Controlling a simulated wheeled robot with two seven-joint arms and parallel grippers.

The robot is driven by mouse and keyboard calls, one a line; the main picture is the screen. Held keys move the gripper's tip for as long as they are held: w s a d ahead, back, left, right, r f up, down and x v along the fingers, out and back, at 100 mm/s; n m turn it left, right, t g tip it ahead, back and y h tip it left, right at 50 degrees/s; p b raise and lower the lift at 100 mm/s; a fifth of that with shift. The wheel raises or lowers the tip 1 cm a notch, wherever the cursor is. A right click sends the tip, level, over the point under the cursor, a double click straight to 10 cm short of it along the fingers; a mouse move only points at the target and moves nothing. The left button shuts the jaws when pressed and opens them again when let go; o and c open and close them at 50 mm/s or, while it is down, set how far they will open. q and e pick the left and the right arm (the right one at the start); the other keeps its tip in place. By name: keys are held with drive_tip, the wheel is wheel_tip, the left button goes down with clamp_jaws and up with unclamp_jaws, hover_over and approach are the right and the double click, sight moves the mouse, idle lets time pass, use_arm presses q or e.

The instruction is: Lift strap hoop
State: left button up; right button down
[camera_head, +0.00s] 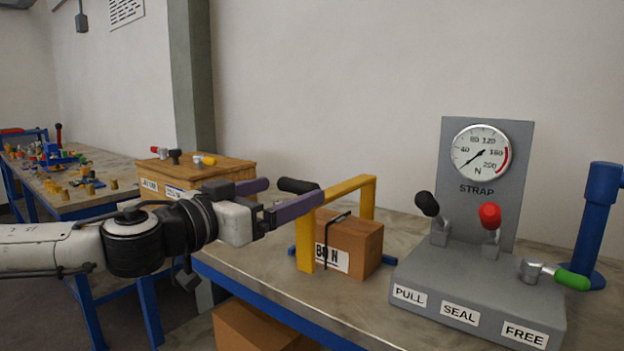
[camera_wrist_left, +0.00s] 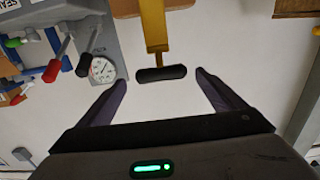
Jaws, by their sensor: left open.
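The strap hoop (camera_head: 345,188) is a yellow arch standing over a brown box (camera_head: 352,240) on the bench. A black grip bar (camera_head: 298,186) sticks out from its top toward my left gripper. In the left wrist view, the yellow hoop (camera_wrist_left: 154,28) ends in this black bar (camera_wrist_left: 161,74). My left gripper (camera_head: 295,190) is open, with purple fingers. In the left wrist view, the left gripper (camera_wrist_left: 161,80) has its fingertips to either side of the bar, with gaps at both ends. My right gripper is not in view.
A grey strap console (camera_head: 480,290) with a gauge (camera_head: 481,152) and black, red and green levers stands to the right. A wooden crate (camera_head: 195,172) with fittings is at the left. A black strap (camera_head: 330,250) runs around the box.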

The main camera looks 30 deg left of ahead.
use_arm(q)
drive_tip(key=shift+w+r+p, duration=0.1)
drive_tip(key=shift+w+p, duration=0.3)
drive_tip(key=shift+w, duration=0.15)
drive_tip(key=shift+w+r+p, duration=0.15)
drive_tip(key=shift+w+p, duration=0.15)
drive_tip(key=shift+p, duration=0.1)
drive_tip(key=shift+w+p, duration=0.35)
drive_tip(key=shift+p, duration=0.1)
drive_tip(key=w+p, duration=0.3)
drive_tip(key=w, duration=0.2)
drive_tip(key=shift+w+d, duration=0.2)
drive_tip(key=shift+w+d+f+p, duration=0.1)
drive_tip(key=shift+w+f+p, duration=0.2)
drive_tip(key=shift+w, duration=0.2)
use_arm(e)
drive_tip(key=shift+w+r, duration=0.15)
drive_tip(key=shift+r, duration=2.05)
